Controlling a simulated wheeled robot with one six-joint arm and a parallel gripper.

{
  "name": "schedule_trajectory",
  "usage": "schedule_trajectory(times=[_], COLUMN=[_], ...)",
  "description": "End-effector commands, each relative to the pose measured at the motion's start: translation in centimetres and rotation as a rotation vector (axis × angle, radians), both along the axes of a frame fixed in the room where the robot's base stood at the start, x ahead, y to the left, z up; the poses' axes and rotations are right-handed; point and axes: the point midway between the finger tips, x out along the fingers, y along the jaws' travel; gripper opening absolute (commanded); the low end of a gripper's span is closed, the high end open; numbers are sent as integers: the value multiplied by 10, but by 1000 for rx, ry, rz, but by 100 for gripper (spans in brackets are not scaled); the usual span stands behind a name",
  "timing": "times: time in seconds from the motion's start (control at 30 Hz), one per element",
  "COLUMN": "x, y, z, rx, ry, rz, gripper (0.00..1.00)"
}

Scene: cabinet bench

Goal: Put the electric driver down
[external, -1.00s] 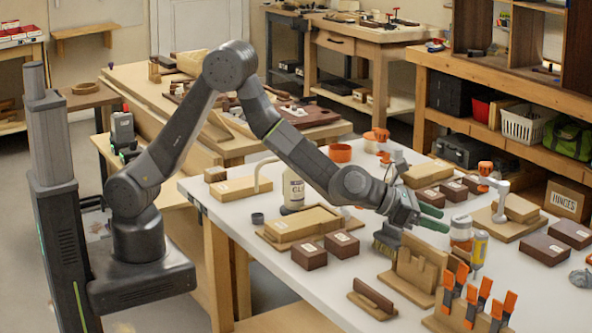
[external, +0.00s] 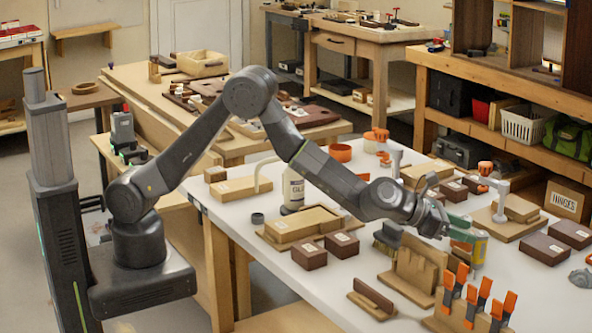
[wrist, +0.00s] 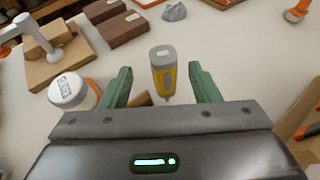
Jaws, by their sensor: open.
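A yellow and grey upright tool (external: 479,250), which looks like the electric driver, stands on the white bench with its narrow end down. In the wrist view the driver (wrist: 162,68) shows its grey top and yellow side between my two green fingers, with a gap on each side. My gripper (wrist: 158,84) is open and holds nothing. In the external view my gripper (external: 464,231) is low over the bench beside the driver and partly hides it. I cannot tell whether the fingertips reach past the driver in depth.
A white-lidded jar (wrist: 72,92) stands close to the left finger. A wooden block holder (external: 416,268) and orange-tipped clamps (external: 481,297) stand in front. Dark boxes (external: 545,248) lie to the right. Bare bench shows beyond the driver in the wrist view.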

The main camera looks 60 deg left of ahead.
Motion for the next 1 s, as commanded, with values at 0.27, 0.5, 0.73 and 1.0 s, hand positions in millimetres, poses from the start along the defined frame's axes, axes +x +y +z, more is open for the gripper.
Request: schedule_trajectory(times=[0.27, 0.5, 0.73, 1.0], x=[19, 35, 37, 37], y=[-17, -28, -30, -30], z=[-9, -18, -20, -20], rx=[1, 1, 0, 0], ry=[1, 1, 0, 0], rz=[1, 1, 0, 0], gripper=[56, 56, 56, 18])
